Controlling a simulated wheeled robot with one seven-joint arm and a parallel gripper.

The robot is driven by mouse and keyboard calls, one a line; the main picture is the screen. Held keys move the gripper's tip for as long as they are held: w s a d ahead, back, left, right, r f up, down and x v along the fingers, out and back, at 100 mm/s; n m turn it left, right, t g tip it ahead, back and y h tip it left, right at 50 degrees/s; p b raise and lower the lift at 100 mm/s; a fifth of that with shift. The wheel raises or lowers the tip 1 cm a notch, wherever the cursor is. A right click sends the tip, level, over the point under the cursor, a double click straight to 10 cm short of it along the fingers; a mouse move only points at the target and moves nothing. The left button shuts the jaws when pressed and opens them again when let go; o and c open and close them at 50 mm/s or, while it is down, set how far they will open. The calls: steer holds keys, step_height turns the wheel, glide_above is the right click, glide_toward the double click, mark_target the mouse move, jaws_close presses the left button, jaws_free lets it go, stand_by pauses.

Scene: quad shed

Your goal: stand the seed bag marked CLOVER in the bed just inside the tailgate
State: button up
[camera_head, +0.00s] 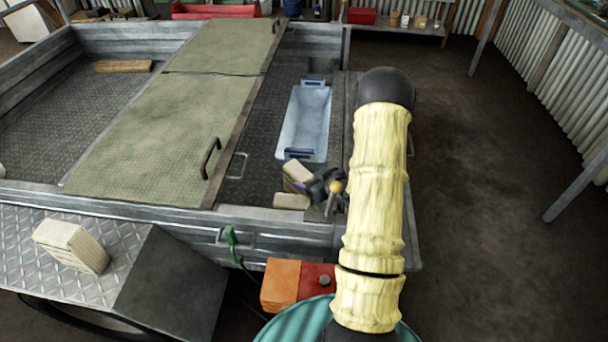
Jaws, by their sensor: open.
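A pale seed bag (72,246) stands, leaning a little, on the tread-plate surface at the lower left, outside the bed. Two more pale bag-like shapes are in the bed just inside the near wall, which looks like the tailgate (170,212): one (297,172) beside my gripper and one (290,201) nearer the wall. No marking is readable, so I cannot tell which is CLOVER. My gripper (318,187) is open, low over the bed's near right corner, close to these two. Whether it touches either is unclear, and my arm hides the area to its right.
A blue tray (305,125) with dark handles lies in the bed beyond my gripper. Green lids (150,130) with handles cover the bed's middle. A wood block (123,66) lies in the left part. An orange and red box (285,285) is near the front. Open floor lies right.

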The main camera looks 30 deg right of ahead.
steer(key=v, duration=0.6)
steer(key=shift+p, duration=0.3)
